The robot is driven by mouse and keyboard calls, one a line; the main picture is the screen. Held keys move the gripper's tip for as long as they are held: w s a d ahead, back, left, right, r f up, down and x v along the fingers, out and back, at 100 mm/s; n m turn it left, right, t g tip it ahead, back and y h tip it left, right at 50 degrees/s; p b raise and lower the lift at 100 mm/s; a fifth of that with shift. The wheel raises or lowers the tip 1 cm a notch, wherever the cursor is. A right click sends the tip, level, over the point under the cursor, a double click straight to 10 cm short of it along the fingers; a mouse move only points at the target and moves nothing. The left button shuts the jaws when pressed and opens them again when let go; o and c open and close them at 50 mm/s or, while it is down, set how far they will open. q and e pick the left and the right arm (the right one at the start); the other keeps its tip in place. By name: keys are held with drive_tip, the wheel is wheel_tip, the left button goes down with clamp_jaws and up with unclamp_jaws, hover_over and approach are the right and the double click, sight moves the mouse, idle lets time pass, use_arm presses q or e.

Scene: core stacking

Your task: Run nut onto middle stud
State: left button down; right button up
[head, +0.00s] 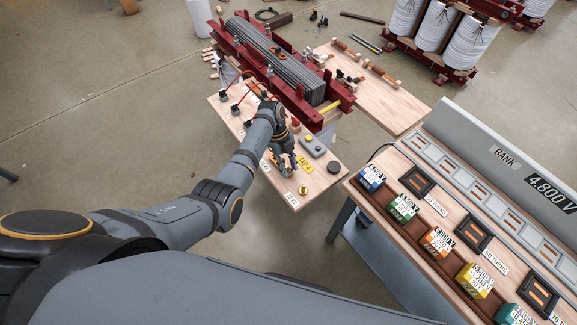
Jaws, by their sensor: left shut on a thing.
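My left gripper (286,170) is low over the near end of the light wooden board, with its fingers pointing down. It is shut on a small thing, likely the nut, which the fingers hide. A brass-coloured knob-like piece (303,190) stands on the board just right of and below the fingertips. The laminated grey core (285,65) lies between red clamp beams (292,103) behind the gripper. Small upright metal studs, one of them the stud (270,71), show along the near clamp beam. I cannot tell which is the middle one. My right gripper is out of view.
The small board (325,178) also holds a grey box with buttons (313,146) and a dark round knob (334,167). A bench (410,222) with coloured labelled blocks stands at right. White coils on red frames (436,27) stand behind.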

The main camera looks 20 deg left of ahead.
use_arm(q)
drive_tip(key=shift+f+m+b, duration=0.1)
drive_tip(key=shift+m+b, duration=0.35)
drive_tip(key=shift+m, duration=0.35)
drive_tip(key=shift+m+g+y, duration=0.4)
drive_tip(key=shift+m, duration=1.1)
drive_tip(key=shift+b, duration=0.3)
drive_tip(key=shift+m+g+y, duration=0.3)
drive_tip(key=shift+m+y, duration=0.1)
drive_tip(key=shift+m, duration=0.4)
drive_tip(key=m+y, duration=0.1)
drive_tip(key=m, duration=0.2)
drive_tip(key=c, duration=1)
unclamp_jaws()
